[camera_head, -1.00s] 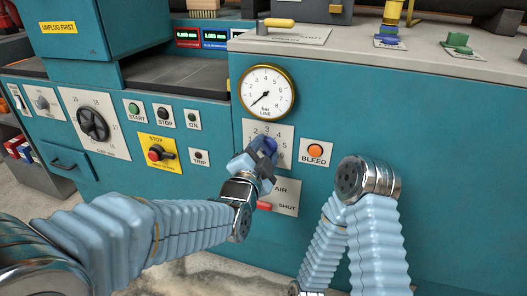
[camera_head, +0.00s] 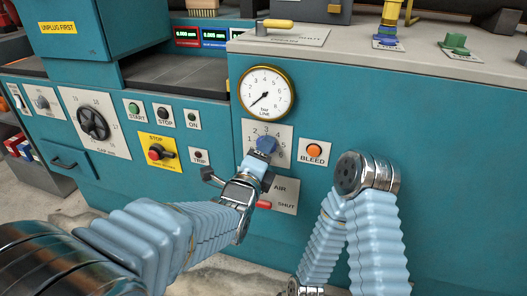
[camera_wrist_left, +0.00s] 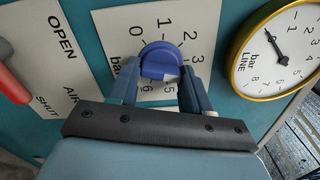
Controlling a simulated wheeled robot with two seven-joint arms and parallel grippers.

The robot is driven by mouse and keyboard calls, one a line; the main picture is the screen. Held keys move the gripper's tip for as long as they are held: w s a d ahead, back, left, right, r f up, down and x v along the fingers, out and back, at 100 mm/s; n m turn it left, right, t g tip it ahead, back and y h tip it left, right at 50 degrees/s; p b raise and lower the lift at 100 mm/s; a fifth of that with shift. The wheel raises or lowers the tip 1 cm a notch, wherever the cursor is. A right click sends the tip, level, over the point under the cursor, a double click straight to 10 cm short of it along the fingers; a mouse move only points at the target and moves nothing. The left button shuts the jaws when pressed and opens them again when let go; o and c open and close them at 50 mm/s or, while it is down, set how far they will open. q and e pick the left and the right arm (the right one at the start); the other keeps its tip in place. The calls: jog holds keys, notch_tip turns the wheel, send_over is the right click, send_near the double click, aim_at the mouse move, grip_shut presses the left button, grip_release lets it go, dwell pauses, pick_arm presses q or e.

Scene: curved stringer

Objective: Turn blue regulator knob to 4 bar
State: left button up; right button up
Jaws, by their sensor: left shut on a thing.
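The blue regulator knob (camera_head: 266,146) sits on a white dial plate (camera_head: 281,133) with numbers around it. The knob also shows in the left wrist view (camera_wrist_left: 160,62). My left gripper (camera_head: 259,160) is shut on the knob, with a finger on each side of it (camera_wrist_left: 158,72). I cannot read which number the knob points to. The line gauge (camera_head: 266,93) above has its needle at the lower left, near the bottom of its scale. My right arm shows, but its gripper is not in view.
An orange bleed button (camera_head: 314,151) is right of the dial. A red shut-off lever (camera_head: 263,205) on the air plate (camera_head: 284,195) lies just below my left gripper. A yellow stop panel (camera_head: 157,152) is to the left. The teal panel at right is bare.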

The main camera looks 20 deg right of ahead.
pick_arm(q)
jog(key=shift+m, duration=2.3)
jog(key=o, duration=1)
jog(key=shift+f, duration=0.1)
jog(key=p+v, duration=0.2)
jog(key=v, duration=1.1)
jog(key=shift+s+a, duration=0.25)
jog(key=shift+s, duration=0.05)
